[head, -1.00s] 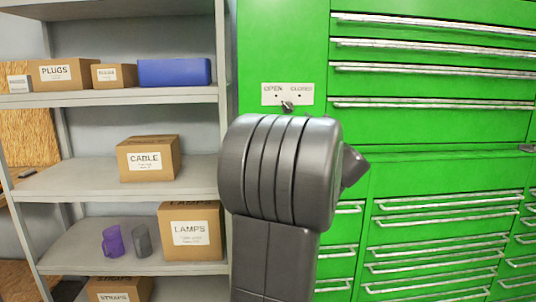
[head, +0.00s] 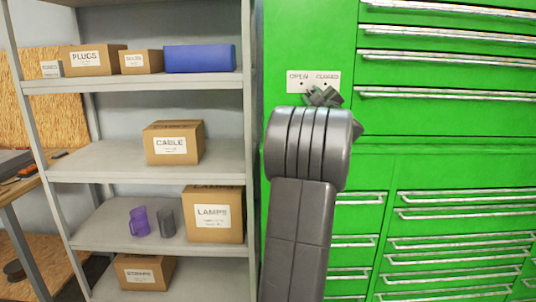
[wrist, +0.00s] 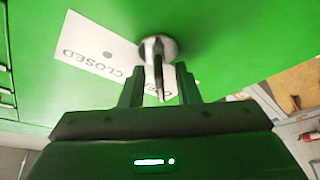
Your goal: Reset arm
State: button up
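My gripper (head: 323,96) is at the white OPEN/CLOSED label plate (head: 300,77) on the green cabinet, mostly beyond my grey arm. In the wrist view my gripper (wrist: 159,67) is open, its two fingers apart. A metal switch knob (wrist: 156,48) with a thin lever stands on the green panel, and the lever reaches between the fingers. I see a gap on both sides of the lever. The label plate (wrist: 98,50) appears upside down there, partly covered by a finger. In the head view the knob cannot be made out behind the gripper.
Green drawers with silver handles (head: 445,57) fill the right side. A grey shelf (head: 90,160) at left holds labelled boxes, a blue bin (head: 200,59), a purple mug (head: 139,221) and a grey cup (head: 166,222). A workbench (head: 20,188) stands at far left.

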jog(key=b+v, duration=0.2)
jog(key=v, duration=1.2)
jog(key=p+x, duration=0.2)
jog(key=x, duration=1.2)
jog(key=shift+w+f+m+b, duration=0.1)
jog(key=shift+f+m+b, duration=0.2)
jog(key=shift+m, duration=0.2)
jog(key=m, duration=0.1)
jog(key=m+t+h+b, duration=0.1)
jog(key=shift+r+m, duration=0.25)
jog(key=shift+m, duration=0.05)
jog(key=shift+d+r+m+t+h, duration=0.15)
jog(key=shift+m+h, duration=0.3)
jog(key=shift+m, duration=0.3)
jog(key=shift+d+m+t+h, duration=0.15)
jog(key=shift+m+h, duration=0.3)
jog(key=shift+m, duration=0.3)
jog(key=shift+a, duration=0.1)
jog(key=shift+s+b, duration=0.2)
jog(key=shift+b, duration=0.1)
